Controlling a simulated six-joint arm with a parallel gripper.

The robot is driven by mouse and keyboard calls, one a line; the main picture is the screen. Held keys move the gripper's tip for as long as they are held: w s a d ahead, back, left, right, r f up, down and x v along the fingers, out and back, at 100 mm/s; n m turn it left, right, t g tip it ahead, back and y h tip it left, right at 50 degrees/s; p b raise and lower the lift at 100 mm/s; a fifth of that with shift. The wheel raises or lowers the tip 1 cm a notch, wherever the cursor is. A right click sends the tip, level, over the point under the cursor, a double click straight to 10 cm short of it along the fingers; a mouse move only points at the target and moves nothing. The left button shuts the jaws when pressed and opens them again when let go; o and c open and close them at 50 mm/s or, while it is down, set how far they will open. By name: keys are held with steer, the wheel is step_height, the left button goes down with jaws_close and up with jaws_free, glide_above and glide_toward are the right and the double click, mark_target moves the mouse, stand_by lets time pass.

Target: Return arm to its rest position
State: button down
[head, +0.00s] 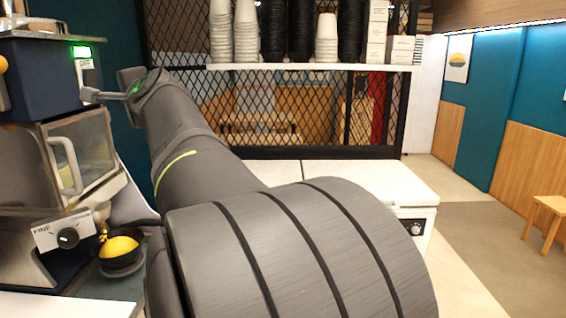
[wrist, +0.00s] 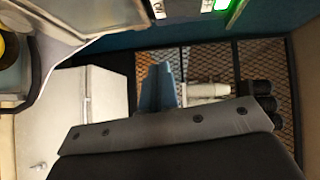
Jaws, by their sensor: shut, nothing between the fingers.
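My arm rises from the lower middle of the head view and reaches toward the upper left. My gripper (head: 92,95) is at its far end, close to the front of the dark machine at the left. In the wrist view the fingers of my gripper (wrist: 158,72) stand together in the middle, shut and empty. No thing is in its grasp. In the head view, part of the counter and of the machine's right side is hidden behind my arm.
A grinder-like machine (head: 85,150) with a clear bin stands at the left. A dark bowl of yellow contents (head: 120,246) sits below its spout. A shelf (head: 310,67) with stacked cups runs behind my arm. A white chest (head: 375,190) stands right of it; open floor lies further right.

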steer(key=r+x, duration=0.1)
steer(key=x, duration=0.9)
steer(key=r+v, duration=0.2)
steer(key=v, duration=0.9)
steer(key=w+d+f+g+h, duration=0.1)
steer(key=w+f, duration=0.3)
steer(key=f, duration=0.6)
steer(key=w+f+g+h, duration=0.15)
steer(key=w+f, duration=0.25)
steer(key=f, duration=0.6)
steer(key=w+d+f+g+h, duration=0.15)
steer(key=w+f, duration=0.25)
steer(key=f, duration=0.5)
steer(key=s+d+f+m+g, duration=0.1)
steer(key=s+f+m+g, duration=0.1)
steer(key=f, duration=1.1)
steer(key=s+d+f+m+g+y, duration=0.1)
steer(key=s+d+f+m+g, duration=0.1)
steer(key=f, duration=1)
steer(key=shift+s+d+f+m+g, duration=0.25)
steer(key=shift+f+m+g, duration=0.2)
steer(key=shift+g, duration=0.45)
